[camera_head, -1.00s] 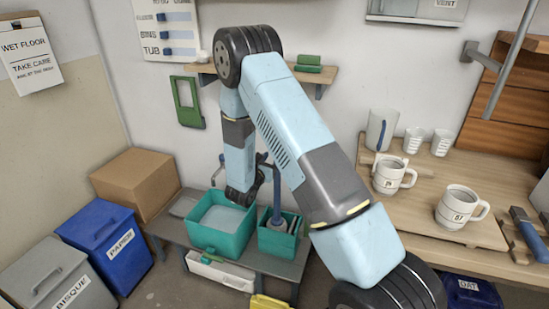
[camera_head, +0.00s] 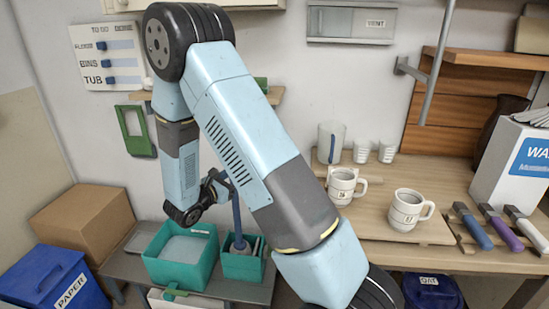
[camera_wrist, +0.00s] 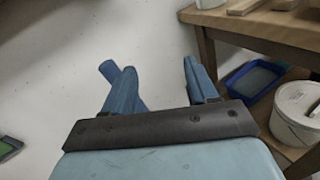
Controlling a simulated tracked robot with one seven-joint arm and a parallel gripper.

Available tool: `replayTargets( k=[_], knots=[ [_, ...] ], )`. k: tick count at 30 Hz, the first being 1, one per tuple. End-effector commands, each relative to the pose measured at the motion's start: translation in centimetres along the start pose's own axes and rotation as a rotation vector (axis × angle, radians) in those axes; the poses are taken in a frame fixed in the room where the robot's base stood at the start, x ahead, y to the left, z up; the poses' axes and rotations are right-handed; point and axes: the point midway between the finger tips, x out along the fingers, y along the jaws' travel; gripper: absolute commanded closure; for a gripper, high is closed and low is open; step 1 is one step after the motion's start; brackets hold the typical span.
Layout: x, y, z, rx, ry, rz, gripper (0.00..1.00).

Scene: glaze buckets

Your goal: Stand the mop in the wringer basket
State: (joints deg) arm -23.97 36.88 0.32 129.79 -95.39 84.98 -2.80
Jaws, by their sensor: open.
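The mop's blue handle (camera_head: 237,215) rises nearly upright out of the small teal wringer basket (camera_head: 243,268), beside the larger teal tub (camera_head: 180,272). The mop's lower end is hidden inside the basket. My gripper (camera_head: 222,184) is at the upper part of the handle, just to its left, with its fingers pointing toward it. In the wrist view my gripper (camera_wrist: 160,85) has its two blue fingers spread with white wall between them. A blue rounded bar end (camera_wrist: 109,70) shows against the left finger, outside the gap; it may be the handle.
A wooden bench at right holds mugs (camera_head: 407,208), cups and several coloured-handled tools (camera_head: 472,226). A cardboard box (camera_head: 82,222) and a blue paper bin (camera_head: 55,278) stand at left. A wall shelf (camera_head: 272,96) is behind my arm.

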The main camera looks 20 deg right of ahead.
Motion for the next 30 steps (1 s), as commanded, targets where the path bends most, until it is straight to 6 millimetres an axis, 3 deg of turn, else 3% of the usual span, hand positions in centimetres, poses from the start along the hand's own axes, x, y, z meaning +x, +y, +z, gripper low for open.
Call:
replayTargets(
  k=[3, 12, 20, 30],
  knots=[
    [0.9, -2.4, 3.9, 0.101, 0.033, -0.128, 0.42],
    [1.1, -8.8, 10.9, 0.368, 0.143, -0.427, 0.42],
    [-0.5, -14.0, 15.2, 0.627, 0.26, -0.655, 0.42],
    [-4.3, -19.1, 19.3, 1.0, 0.444, -0.9, 0.42]
  ],
)
